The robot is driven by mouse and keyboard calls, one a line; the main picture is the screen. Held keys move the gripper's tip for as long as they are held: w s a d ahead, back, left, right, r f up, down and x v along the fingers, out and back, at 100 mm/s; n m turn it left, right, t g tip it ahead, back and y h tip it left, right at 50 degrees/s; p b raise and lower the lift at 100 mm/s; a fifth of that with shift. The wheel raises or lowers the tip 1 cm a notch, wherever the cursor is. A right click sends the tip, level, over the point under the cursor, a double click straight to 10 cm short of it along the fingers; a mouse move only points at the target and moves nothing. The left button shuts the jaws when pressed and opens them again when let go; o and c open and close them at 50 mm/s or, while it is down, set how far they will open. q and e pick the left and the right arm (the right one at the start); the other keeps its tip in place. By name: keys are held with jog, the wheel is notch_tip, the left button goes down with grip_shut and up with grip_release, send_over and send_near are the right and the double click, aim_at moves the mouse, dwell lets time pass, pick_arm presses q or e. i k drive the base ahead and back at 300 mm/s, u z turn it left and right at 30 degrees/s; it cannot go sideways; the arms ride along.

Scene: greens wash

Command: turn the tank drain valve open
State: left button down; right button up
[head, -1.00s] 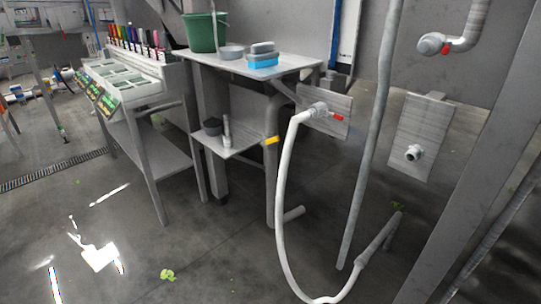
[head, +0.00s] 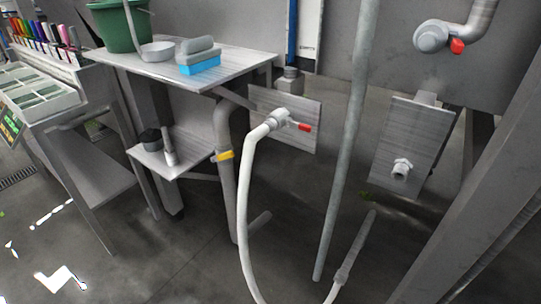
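At the upper right, a grey pipe valve with a short red handle (head: 457,46) sits on the end of a bent pipe in front of a large grey panel, which may be the tank. The handle points down. A second red-handled valve (head: 301,127) is on a metal plate at mid-picture, with a white hose (head: 243,190) on its fitting. A yellow handle or band (head: 224,156) is on a vertical grey pipe under the table. I cannot tell for certain which one is the tank drain valve. Neither of my grippers is in view.
A slanted grey pole (head: 345,150) stands before the plates. A plate with a bare outlet (head: 401,168) is at right. Floor is open at lower left.

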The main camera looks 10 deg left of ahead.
aim_at(228, 154)
jog(key=i, duration=0.95)
jog(key=u, duration=0.4)
